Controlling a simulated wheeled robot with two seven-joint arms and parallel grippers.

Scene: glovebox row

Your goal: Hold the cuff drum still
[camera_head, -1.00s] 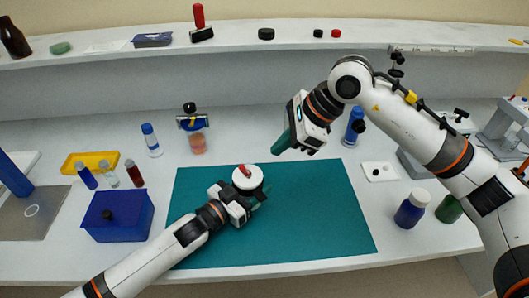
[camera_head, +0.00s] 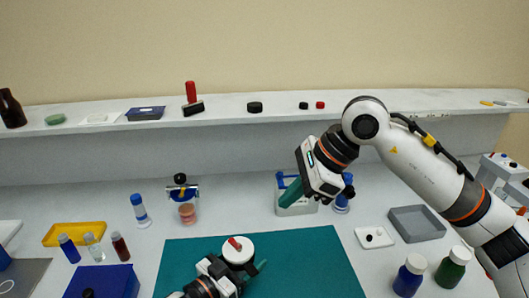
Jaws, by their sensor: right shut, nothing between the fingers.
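The cuff drum (camera_head: 240,257) is a white round drum with a red grip on top. It sits over the teal mat (camera_head: 310,262) near its back edge. My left gripper (camera_head: 246,268) is at the drum's near side, with a teal finger showing at the drum's right. It appears shut on the drum, though the contact is mostly hidden. My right gripper (camera_head: 291,194) is shut and empty, raised above the bench behind the mat, with its teal fingers pointing down and left.
A clear, blue-edged container (camera_head: 296,209) stands behind my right gripper. Blue (camera_head: 409,277) and green (camera_head: 452,268) bottles stand right of the mat near a grey tray (camera_head: 417,223). A yellow tray (camera_head: 75,235), small vials and a blue box (camera_head: 104,281) are left. A shelf (camera_head: 225,112) runs behind.

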